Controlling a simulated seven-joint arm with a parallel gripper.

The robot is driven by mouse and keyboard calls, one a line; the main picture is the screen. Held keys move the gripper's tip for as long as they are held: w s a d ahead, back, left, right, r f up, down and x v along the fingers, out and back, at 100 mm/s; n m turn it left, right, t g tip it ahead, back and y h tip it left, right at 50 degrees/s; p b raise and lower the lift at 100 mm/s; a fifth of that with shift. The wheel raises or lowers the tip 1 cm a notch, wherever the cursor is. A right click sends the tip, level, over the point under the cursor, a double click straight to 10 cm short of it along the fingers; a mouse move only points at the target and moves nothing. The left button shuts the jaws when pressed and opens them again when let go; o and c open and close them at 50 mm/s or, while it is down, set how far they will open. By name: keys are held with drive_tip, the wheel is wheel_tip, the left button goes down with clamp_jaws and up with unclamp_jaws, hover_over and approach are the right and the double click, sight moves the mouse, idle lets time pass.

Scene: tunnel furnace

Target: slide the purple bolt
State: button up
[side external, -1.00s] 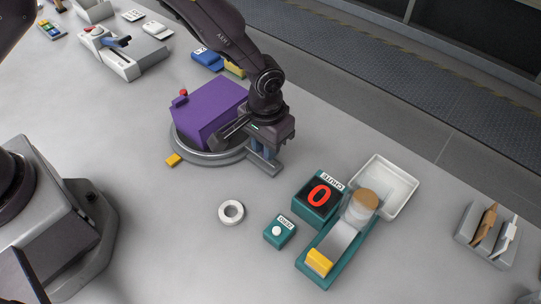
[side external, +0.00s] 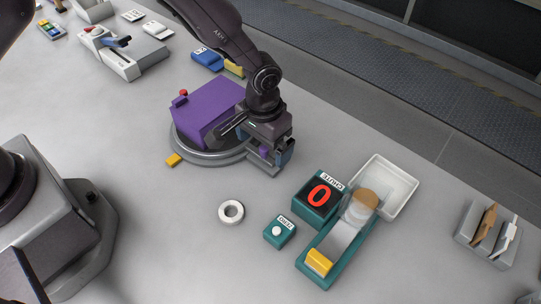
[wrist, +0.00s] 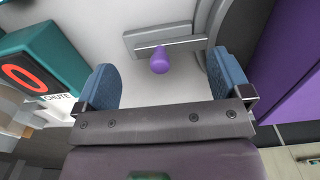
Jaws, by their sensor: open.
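The purple bolt shows in the wrist view as a small rounded purple knob (wrist: 159,63) on a grey rail plate (wrist: 170,45). In the side view a small purple knob (side external: 263,152) shows below my gripper, at the near right edge of the round grey base (side external: 205,158) under a purple box (side external: 208,108). My gripper (wrist: 166,82) is open, its blue-padded fingers wide apart. In the side view my gripper (side external: 268,143) partly hides the rail.
A teal chute unit with a red 0 display (side external: 319,195) stands to the right, by a white tray (side external: 388,188). A white ring (side external: 231,212) and a teal button box (side external: 279,231) lie in front. The table left of the ring is clear.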

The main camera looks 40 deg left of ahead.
sight(264, 148)
wheel_tip(264, 148, up, 7)
drive_tip(key=shift+f, duration=0.1)
idle(0.3)
drive_tip(key=s+a+r+t, duration=0.2)
drive_tip(key=s+a+r, duration=0.6)
drive_tip(key=s+r, duration=0.2)
drive_tip(key=s+a+r+t, duration=0.3)
drive_tip(key=s+a+r, duration=0.5)
drive_tip(key=r, duration=0.5)
drive_tip(key=shift+s+a+r, duration=0.2)
drive_tip(key=shift+s+a, duration=0.1)
drive_tip(key=shift+s, duration=0.85)
